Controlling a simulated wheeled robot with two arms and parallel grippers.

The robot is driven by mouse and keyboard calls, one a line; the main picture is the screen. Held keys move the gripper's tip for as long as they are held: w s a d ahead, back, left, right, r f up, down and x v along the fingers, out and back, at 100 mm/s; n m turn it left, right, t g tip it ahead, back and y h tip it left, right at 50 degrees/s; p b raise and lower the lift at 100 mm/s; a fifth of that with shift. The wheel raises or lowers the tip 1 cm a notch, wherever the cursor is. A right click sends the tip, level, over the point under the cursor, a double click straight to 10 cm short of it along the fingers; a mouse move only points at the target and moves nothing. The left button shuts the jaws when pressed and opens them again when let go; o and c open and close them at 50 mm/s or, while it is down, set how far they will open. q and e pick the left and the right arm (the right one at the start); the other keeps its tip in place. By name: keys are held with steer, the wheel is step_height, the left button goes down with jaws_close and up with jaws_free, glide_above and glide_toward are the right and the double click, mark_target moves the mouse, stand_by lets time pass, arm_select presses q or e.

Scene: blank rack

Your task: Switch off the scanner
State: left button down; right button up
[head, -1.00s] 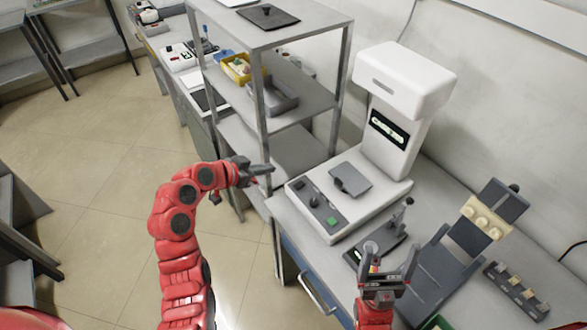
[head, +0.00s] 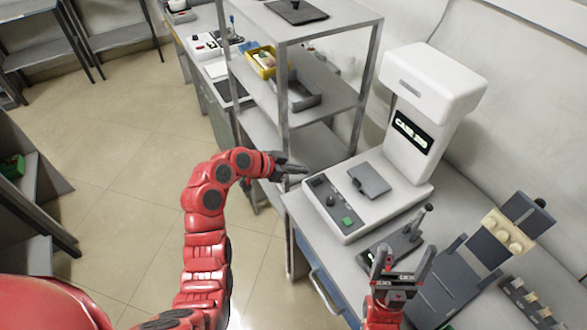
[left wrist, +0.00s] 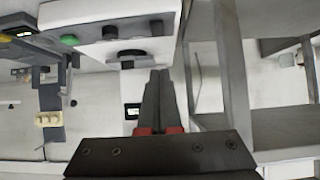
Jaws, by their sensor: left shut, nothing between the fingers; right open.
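The scanner (head: 432,85) is a white machine with a tall head and a low base on the bench. Its display (head: 411,132) is lit with white characters. The grey control panel on its base has a black knob (head: 331,200) and a green button (head: 347,221); the green button also shows in the left wrist view (left wrist: 69,40). My left gripper (head: 306,170) is shut and empty, beside the base's left corner, short of the panel. In the left wrist view its fingertips (left wrist: 160,74) point at the base edge, near a dark knob. My right gripper (head: 405,255) is open and empty in front of the scanner.
A grey shelf rack (head: 283,95) stands close left of the scanner, beside my left gripper. A small stand with a lever (head: 401,243) sits in front of the scanner. A dark rack with cream pieces (head: 508,230) stands at the right.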

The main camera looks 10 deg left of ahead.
mark_target(313, 184)
arm_select(q)
steer(key=x, duration=0.5)
steer(key=shift+d+f, duration=0.2)
steer(key=shift+f, duration=0.1)
step_height(313, 184, down, 2)
steer(key=shift+w+f, duration=0.15)
steer(key=shift+w+d+f, duration=0.1)
steer(key=shift+f, duration=0.45)
